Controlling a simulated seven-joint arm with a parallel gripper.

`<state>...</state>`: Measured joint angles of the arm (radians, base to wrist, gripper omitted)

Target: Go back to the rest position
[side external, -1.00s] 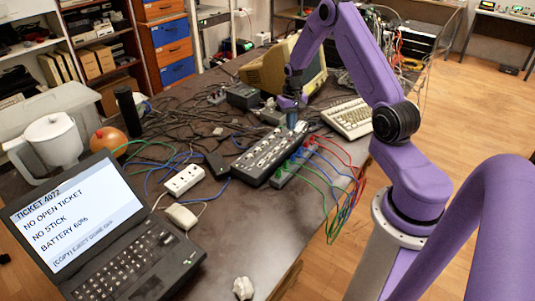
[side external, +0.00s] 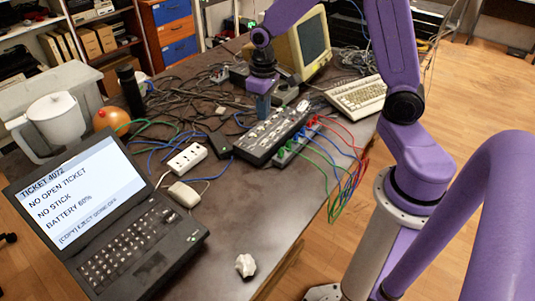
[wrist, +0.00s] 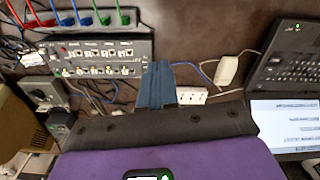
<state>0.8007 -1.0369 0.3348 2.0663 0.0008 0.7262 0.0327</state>
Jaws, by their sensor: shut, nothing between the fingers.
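My gripper (side external: 263,115) is in the upper middle of the side external view, pointing down beside the far left end of the grey switch box. In the wrist view its blue fingers (wrist: 157,85) are together with nothing between them. The arm is bent over the table. The switch (side external: 270,137) shows its row of ports; in the wrist view the switch (wrist: 105,58) lies to the left of the fingers. The height of the fingertips above the table cannot be told.
A laptop (side external: 105,225) with a ticket on its screen stands at the front left. A white power strip (side external: 187,158), tangled cables, an old monitor (side external: 310,48) and a keyboard (side external: 355,96) crowd the table.

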